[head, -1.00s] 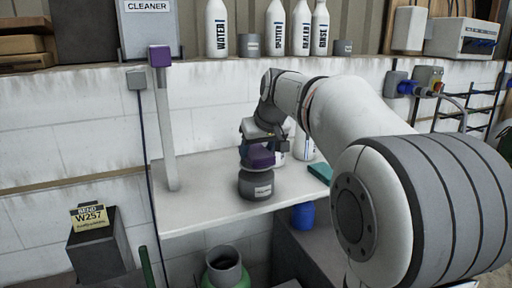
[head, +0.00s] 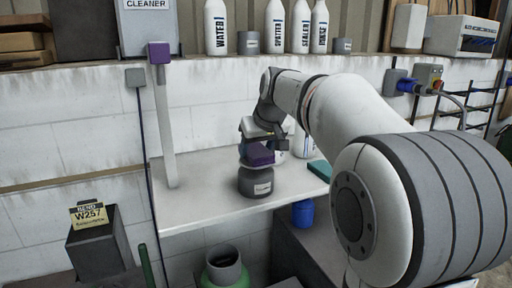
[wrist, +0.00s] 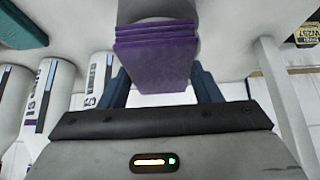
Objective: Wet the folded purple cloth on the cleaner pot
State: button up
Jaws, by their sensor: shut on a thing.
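The folded purple cloth (head: 259,153) is held in my gripper (head: 257,140), directly over the grey cleaner pot (head: 255,183) on the white shelf. In the wrist view the layered purple cloth (wrist: 157,55) sits between the blue fingers of my gripper (wrist: 160,88), which are shut on it. The pot (wrist: 158,12) shows only in part behind the cloth there. The cloth's lower side is at or just above the pot's top; I cannot tell whether they touch. The pot's opening is hidden.
White bottles (wrist: 97,82) stand close behind the pot. A teal block (head: 320,170) lies to the right on the shelf (head: 205,205). A grey post with a purple top (head: 159,53) rises at the left. The shelf's front left is clear.

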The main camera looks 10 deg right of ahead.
aim_at(257, 151)
jog(key=shift+f+b, duration=0.7)
jog(key=shift+f, duration=0.2)
dwell(0.5)
dwell(0.5)
jog(key=shift+r+p, duration=2.85)
jog(key=shift+r, duration=0.75)
jog(key=shift+f, duration=0.1)
